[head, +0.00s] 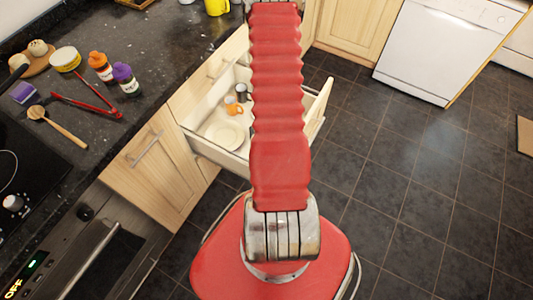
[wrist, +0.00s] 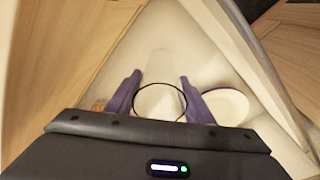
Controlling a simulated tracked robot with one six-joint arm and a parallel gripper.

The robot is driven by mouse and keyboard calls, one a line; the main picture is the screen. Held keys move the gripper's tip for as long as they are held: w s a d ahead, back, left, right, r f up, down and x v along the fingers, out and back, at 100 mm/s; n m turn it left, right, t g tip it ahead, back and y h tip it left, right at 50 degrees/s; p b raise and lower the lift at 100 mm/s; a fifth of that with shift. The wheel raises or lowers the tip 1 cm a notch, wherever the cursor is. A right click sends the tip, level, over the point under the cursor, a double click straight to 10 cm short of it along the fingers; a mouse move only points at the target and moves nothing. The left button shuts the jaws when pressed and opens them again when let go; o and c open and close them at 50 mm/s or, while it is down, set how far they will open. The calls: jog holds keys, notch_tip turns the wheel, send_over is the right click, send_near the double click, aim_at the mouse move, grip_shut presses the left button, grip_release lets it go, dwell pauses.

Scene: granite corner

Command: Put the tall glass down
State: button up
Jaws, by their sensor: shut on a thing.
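The tall glass (wrist: 160,101) is clear, with a dark round rim, and shows in the wrist view between the two purple fingers of my gripper (wrist: 160,80). My gripper is shut on it. The glass is over the pale inside of the open drawer (head: 205,147). I cannot tell whether its base touches the drawer floor. In the head view my red arm hides the gripper and the glass.
A white plate (wrist: 226,106) lies in the drawer right of the glass. An orange mug (head: 233,107) and dark items are also in the drawer. The counter holds red tongs (head: 88,105), a wooden spoon (head: 58,128) and bottles (head: 125,78).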

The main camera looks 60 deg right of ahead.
jog(key=shift+f, duration=0.1)
jog(key=shift+f, duration=1.95)
jog(key=shift+f, duration=0.1)
jog(key=o, duration=1.2)
notch_tip(320, 180, up, 12)
jog(key=a, duration=0.1)
jog(key=shift+s, duration=0.45)
jog(key=shift+a, duration=0.1)
